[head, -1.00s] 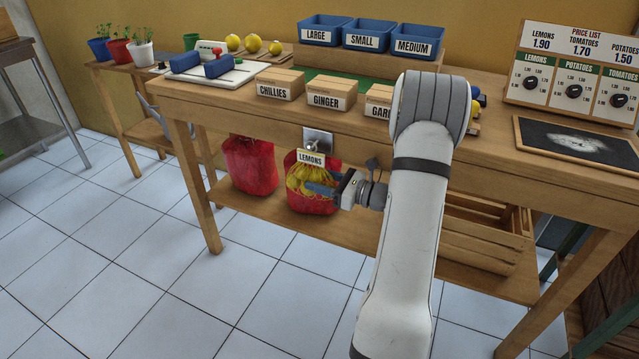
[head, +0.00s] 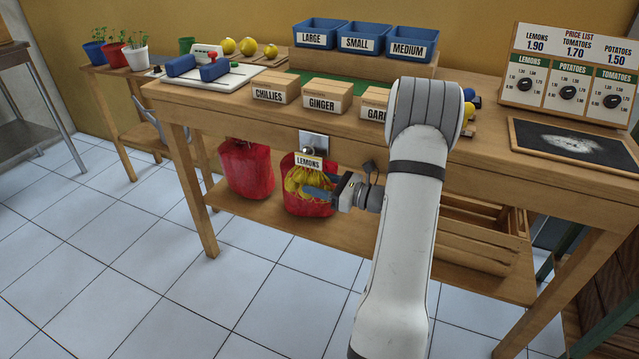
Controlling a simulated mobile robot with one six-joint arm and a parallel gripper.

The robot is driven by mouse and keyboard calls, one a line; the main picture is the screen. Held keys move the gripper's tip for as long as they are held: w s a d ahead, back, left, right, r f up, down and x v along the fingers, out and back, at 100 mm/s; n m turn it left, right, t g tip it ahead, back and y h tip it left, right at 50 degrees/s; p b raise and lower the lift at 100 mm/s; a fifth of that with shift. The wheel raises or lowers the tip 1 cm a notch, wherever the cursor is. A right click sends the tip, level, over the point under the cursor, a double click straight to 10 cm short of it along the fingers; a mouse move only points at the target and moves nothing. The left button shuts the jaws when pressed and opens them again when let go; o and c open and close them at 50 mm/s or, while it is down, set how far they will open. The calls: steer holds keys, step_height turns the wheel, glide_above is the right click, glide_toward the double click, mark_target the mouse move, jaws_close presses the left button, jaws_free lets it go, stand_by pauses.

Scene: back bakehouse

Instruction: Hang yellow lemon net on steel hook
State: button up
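The yellow lemon net (head: 298,181) hangs below the table's front edge, with a white LEMONS tag (head: 308,162) at its top. The steel hook (head: 308,151) sits on a grey plate just above the tag. The net's top is at the hook, but whether its loop is over the hook is too small to tell. My gripper (head: 325,186) reaches in from the right at the net's right side. Its blue fingers look parted, one in front of the net and one farther back. Whether they touch the net is unclear.
A red sack (head: 246,168) stands left of the net, and another red sack (head: 310,205) is behind it, over the lower shelf. A wooden crate (head: 480,238) is at the right. Boxes labelled CHILLIES (head: 270,94) and GINGER (head: 322,103) line the tabletop edge above.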

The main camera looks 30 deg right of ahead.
steer(key=o, duration=0.4)
steer(key=shift+s+d, duration=0.1)
steer(key=p+v, duration=0.1)
steer(key=v, duration=0.6)
steer(key=shift+s+d+p, duration=0.15)
steer(key=shift+s+p, duration=0.1)
steer(key=shift+p, duration=0.1)
steer(key=shift+s, duration=0.1)
